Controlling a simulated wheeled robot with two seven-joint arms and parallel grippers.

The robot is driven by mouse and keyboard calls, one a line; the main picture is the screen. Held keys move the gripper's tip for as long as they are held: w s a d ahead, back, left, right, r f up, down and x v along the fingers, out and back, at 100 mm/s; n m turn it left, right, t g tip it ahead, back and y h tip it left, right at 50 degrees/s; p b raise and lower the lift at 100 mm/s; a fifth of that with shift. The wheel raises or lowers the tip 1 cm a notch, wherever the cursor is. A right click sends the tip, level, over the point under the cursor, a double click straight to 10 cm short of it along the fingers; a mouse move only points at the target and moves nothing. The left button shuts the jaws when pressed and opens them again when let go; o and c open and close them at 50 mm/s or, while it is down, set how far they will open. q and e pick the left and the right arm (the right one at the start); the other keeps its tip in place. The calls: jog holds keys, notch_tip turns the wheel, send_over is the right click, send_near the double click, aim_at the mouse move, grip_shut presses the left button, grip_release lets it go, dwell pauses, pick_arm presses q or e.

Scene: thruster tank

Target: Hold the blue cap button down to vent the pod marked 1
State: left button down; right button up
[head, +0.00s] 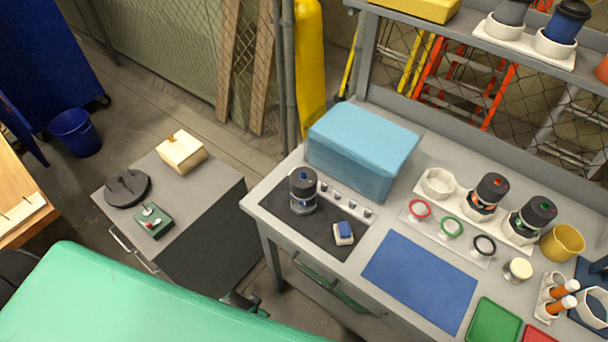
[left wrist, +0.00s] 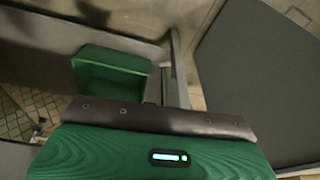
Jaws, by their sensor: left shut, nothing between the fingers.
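A dark pod (head: 303,200) stands upright on the black mat at the left end of the grey workbench. Its black cap has a small blue button (head: 303,177) on top. No number can be read on it from here. My left gripper (head: 240,301) shows only as a small dark piece at the bottom of the head view, below and left of the bench and well apart from the pod. It is shut and empty, and most of it is hidden behind my green arm. The left wrist view shows no pod. My right gripper is not in view.
A light blue box (head: 360,150) stands behind the pod. Small knobs and a blue-and-white block (head: 343,233) lie to its right. Two other pods stand in a white rack (head: 457,205). A grey cabinet (head: 215,205) stands left of the bench, with a floor gap between.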

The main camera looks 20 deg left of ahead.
pick_arm(q)
jog(key=w+r+m+t+p, duration=0.25)
jog(key=w+r+t, duration=0.35)
jog(key=r, duration=1.1)
jog(key=w+r+m+t+y+p, duration=0.1)
jog(key=w+r+m+t+p, duration=0.2)
jog(key=w+r, duration=0.95)
jog(key=w+r+m+t+p, duration=0.1)
jog(key=w+r+m+t, duration=0.3)
jog(key=r, duration=1.7)
jog(key=d+r+m+g+h, duration=0.1)
jog(key=d+r+m+h, duration=0.7)
jog(key=m, duration=0.5)
jog(key=d+r+m+h, duration=0.4)
jog(key=d+m+h, duration=0.4)
jog(key=m, duration=0.6)
notch_tip(320, 180, down, 6)
jog(key=m+g, duration=0.6)
jog(key=m, duration=0.3)
jog(key=w+a+f+m+g+y, duration=0.2)
jog(key=w+a+f+m+y, duration=0.3)
jog(key=a+f+y, duration=0.3)
jog(key=a+f+m, duration=0.1)
jog(key=a, duration=0.1)
jog(key=shift+w+a+f+y, duration=0.25)
jog(key=shift+a+f+y, duration=0.05)
jog(key=shift+a+f, duration=0.05)
